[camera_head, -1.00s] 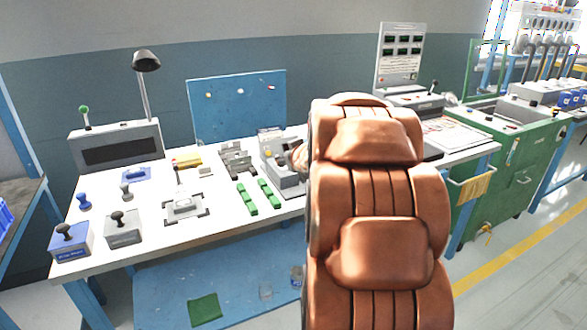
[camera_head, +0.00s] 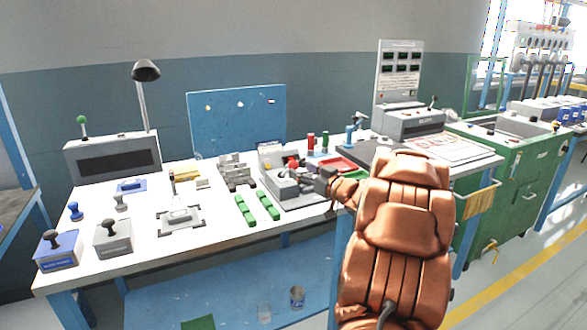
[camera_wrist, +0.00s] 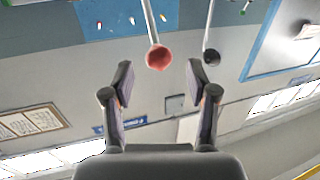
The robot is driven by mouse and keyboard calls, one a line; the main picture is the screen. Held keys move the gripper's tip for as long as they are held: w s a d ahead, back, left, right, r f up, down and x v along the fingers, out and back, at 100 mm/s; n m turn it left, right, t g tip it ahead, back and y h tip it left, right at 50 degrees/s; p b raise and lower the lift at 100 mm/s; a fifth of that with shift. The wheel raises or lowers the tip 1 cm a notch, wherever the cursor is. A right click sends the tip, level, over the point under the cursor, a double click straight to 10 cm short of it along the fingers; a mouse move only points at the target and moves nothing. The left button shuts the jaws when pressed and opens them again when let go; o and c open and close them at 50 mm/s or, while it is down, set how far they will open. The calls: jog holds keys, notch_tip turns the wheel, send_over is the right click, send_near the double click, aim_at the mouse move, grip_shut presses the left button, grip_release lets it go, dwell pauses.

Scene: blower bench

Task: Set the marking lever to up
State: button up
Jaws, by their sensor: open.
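A grey device (camera_head: 283,188) with a red knob (camera_head: 293,163) stands on the white bench near its middle. My gripper (camera_head: 318,180) is just right of this device, small and partly hidden by my arm. In the wrist view my gripper (camera_wrist: 160,80) is open, with nothing between its fingers. Just beyond the fingertips are a red ball knob (camera_wrist: 158,57) on a thin rod and a black ball knob (camera_wrist: 211,57) on another rod. The red knob lies between the fingers in the picture, apart from them. I cannot tell for sure which one is the marking lever.
Green blocks (camera_head: 245,211) lie left of the device. A red tray (camera_head: 345,166) and red and green cylinders (camera_head: 325,141) stand behind my gripper. A blue pegboard (camera_head: 237,115) stands at the back. A grey box (camera_head: 112,157) with a green-knobbed lever (camera_head: 82,119) is at left.

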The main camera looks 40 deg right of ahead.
aim_at(297, 168)
jog(key=shift+w+d, duration=0.15)
jog(key=shift+w, duration=2.25)
jog(key=shift+c, duration=0.2)
grip_shut()
